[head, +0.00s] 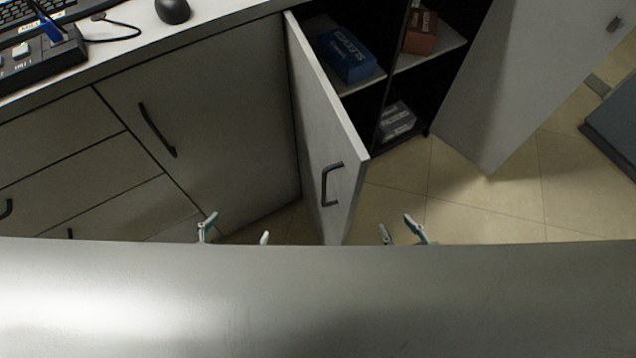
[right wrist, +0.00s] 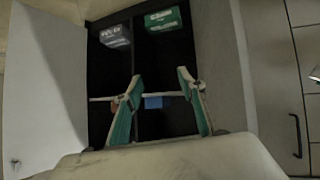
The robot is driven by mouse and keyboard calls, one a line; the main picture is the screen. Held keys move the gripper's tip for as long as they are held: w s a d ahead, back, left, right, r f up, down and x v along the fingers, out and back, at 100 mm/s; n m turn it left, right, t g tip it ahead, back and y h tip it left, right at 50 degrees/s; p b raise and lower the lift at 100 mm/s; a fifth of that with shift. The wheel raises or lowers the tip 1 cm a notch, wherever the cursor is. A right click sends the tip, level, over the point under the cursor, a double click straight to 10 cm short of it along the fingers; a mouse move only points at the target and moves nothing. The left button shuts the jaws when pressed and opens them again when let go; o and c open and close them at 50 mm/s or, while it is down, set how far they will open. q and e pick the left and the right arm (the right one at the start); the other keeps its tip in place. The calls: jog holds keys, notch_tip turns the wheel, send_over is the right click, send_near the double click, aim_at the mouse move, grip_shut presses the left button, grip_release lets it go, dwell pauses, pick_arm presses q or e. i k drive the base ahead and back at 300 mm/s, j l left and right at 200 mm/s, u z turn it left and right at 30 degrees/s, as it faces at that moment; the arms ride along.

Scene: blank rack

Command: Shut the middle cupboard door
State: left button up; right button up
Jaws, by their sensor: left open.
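The middle cupboard door (head: 325,130) is a pale grey panel with a dark handle (head: 331,184), swung open and jutting out from the cupboard front. A pale panel that looks like it shows at the right of the right wrist view (right wrist: 215,60). My left gripper (head: 235,232) is open and empty, left of the door's lower end. My right gripper (head: 401,230) is open and empty, right of the door; its two fingers (right wrist: 160,78) stand apart before the cupboard interior. Both grippers look clear of the door. My grey body hides their lower parts.
A closed door (head: 210,120) and drawers (head: 65,150) lie to the left. Another door (head: 520,80) stands wide open at right. Tiled floor (head: 470,200) is free at right.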

aim_at(334, 161)
jog(key=k+j+z, duration=0.7)
jog(key=l, duration=0.8)
jog(key=k, duration=0.05)
